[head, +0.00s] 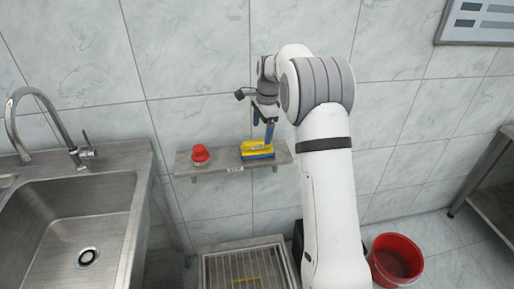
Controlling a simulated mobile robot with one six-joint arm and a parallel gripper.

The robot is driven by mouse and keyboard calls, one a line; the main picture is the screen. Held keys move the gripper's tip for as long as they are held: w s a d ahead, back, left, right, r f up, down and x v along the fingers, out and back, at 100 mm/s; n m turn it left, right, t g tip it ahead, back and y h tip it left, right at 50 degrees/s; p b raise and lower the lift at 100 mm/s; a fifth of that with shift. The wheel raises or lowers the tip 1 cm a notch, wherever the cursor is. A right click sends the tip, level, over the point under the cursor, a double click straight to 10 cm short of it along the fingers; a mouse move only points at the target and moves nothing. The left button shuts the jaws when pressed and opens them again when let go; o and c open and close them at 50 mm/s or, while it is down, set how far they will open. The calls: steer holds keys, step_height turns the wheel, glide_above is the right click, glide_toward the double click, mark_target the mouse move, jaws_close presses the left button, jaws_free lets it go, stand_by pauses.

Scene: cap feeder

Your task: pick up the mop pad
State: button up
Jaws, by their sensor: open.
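A yellow and blue block (257,150), which looks like the mop pad, lies on the right part of a small grey wall shelf (225,163). My gripper (263,125) points down just above the pad, with its blue fingertips apart and nothing seen between them. One fingertip appears close to the pad's top right; I cannot tell whether it touches. The arm covers the wall to the right of the gripper.
A red-capped object (200,154) stands on the shelf's left part. A steel sink (75,235) is at the left. A floor grate (245,268) with a yellow strip lies below the shelf. A red bucket (396,260) stands right of my arm. A metal table (495,165) is far right.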

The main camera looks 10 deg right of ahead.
mark_target(257, 141)
steer(key=w+f+m, duration=0.2)
steer(key=w+f, duration=0.1)
steer(key=shift+w+d+f, duration=0.15)
steer(key=shift+w+f, duration=0.25)
steer(key=shift+f, duration=0.2)
steer(key=f, duration=0.2)
steer(key=a+f+p, duration=0.1)
steer(key=f, duration=0.4)
steer(key=shift+w+a+f+p, duration=0.2)
steer(key=shift+w+a+p, duration=0.05)
steer(key=shift+w+p, duration=0.1)
steer(key=shift+c, duration=0.4)
steer(key=c, duration=1.1)
